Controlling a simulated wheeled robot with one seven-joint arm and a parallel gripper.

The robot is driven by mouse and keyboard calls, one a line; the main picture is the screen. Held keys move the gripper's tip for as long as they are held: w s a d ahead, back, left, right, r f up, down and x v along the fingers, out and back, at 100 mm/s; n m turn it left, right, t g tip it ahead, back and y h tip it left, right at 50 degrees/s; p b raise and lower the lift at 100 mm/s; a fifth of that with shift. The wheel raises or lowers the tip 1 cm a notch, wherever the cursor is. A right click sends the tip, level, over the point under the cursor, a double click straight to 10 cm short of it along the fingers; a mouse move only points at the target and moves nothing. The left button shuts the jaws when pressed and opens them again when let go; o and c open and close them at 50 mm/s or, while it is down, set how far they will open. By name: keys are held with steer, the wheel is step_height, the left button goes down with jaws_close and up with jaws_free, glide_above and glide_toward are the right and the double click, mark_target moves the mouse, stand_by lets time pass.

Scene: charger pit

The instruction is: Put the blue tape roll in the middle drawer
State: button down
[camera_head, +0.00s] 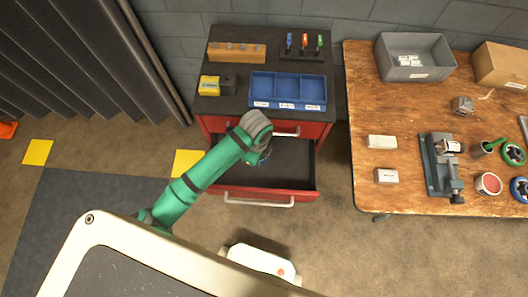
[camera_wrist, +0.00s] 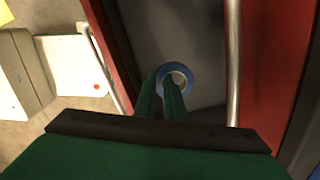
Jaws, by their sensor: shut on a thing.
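The blue tape roll (camera_wrist: 188,72) shows in the wrist view at the fingertips of my gripper (camera_wrist: 162,82), over the dark drawer floor. My gripper is shut on its rim, with one finger seeming to reach into the ring. In the head view my gripper (camera_head: 262,158) is over the open drawer and mostly hidden by my wrist; a bit of blue shows there. The open drawer (camera_head: 292,170) is the one below the shut top drawer of the red cabinet. I cannot tell whether the roll touches the drawer floor.
The cabinet top (camera_head: 225,105) holds a blue bin (camera_head: 288,88), a wooden block (camera_head: 237,52) and a yellow box (camera_head: 209,86). A wooden workbench (camera_head: 405,115) to the right carries a vise (camera_head: 440,165), a green roll (camera_head: 513,154) and another blue ring (camera_head: 519,188). The drawer floor around the roll looks clear.

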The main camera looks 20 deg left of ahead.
mark_target(259, 175)
step_height(259, 175, down, 18)
steer(key=shift+w+r, duration=0.1)
steer(key=shift+r, duration=0.05)
stand_by(0.4)
steer(key=c, duration=1.8)
jaws_free()
steer(key=shift+c, duration=0.2)
step_height(259, 175, up, 12)
